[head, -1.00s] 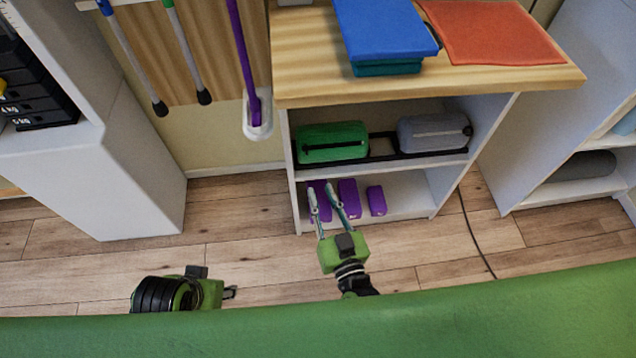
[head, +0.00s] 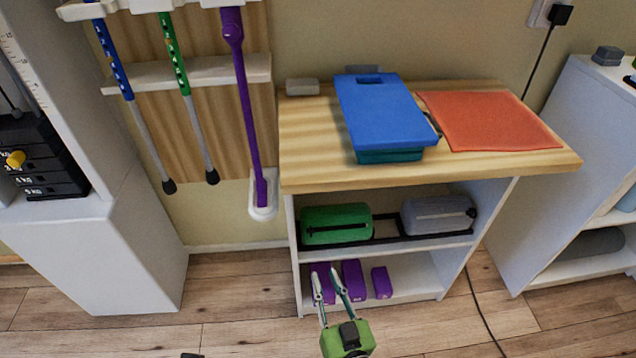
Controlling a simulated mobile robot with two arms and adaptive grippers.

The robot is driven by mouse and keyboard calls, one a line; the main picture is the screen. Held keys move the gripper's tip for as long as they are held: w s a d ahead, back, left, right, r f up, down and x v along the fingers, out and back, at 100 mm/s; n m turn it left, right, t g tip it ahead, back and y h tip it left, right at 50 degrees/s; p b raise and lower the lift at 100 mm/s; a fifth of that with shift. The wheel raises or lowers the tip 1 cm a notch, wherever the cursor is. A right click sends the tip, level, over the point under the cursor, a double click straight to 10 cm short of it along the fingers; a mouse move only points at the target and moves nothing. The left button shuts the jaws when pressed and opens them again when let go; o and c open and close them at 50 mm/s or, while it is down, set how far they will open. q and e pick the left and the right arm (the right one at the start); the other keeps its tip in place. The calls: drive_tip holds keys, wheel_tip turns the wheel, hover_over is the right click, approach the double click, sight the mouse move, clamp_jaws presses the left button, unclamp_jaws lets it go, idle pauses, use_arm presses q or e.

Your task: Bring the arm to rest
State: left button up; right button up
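My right gripper (head: 325,286) is at the bottom middle of the head view, its green body low and its two long fingers pointing up and away. The fingers are spread apart with nothing visible between them. The fingertips overlap the purple blocks (head: 352,278) on the bottom shelf in the picture; I cannot tell whether they touch. My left gripper is almost wholly out of view; only a small dark bit (head: 192,355) shows at the bottom edge.
A wooden-topped shelf unit (head: 300,150) holds a blue-lidded box (head: 380,110), an orange mat (head: 490,120), and green (head: 336,224) and grey (head: 438,214) cases. Canes hang on the left. A white cabinet (head: 110,245) stands left. A black cable (head: 482,310) crosses the floor.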

drive_tip(key=shift+a, duration=0.1)
